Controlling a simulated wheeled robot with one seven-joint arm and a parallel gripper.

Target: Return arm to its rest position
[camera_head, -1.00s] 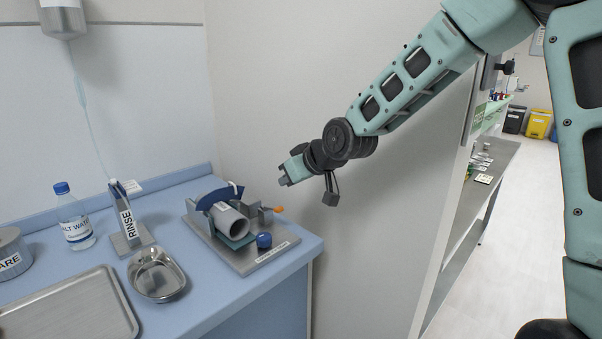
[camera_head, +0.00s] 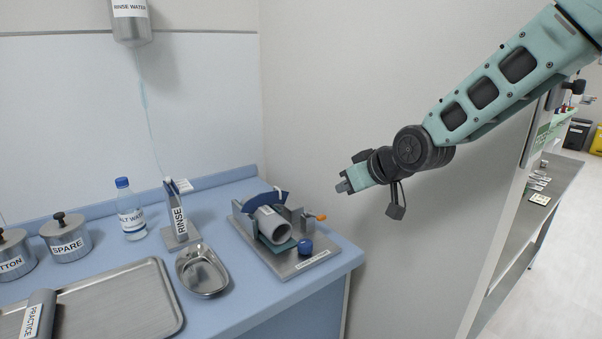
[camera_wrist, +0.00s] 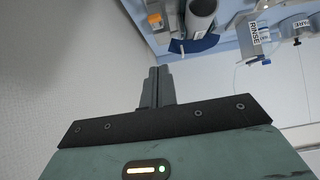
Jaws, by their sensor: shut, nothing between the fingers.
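In the wrist view the closed fingers (camera_wrist: 156,88) point toward the counter. My arm extends from the upper right and is bent at the dark wrist joint. The gripper is apart from the clamp fixture with the grey cylinder (camera_head: 271,224), which sits on the counter to the lower left of it.
The blue counter (camera_head: 240,318) holds a kidney-shaped metal bowl (camera_head: 203,270), a RINSE stand (camera_head: 179,222), a salt water bottle (camera_head: 131,210), a metal tray (camera_head: 120,300) and SPARE canister (camera_head: 66,238). A side bench (camera_head: 540,215) stands at right. Air around the gripper is free.

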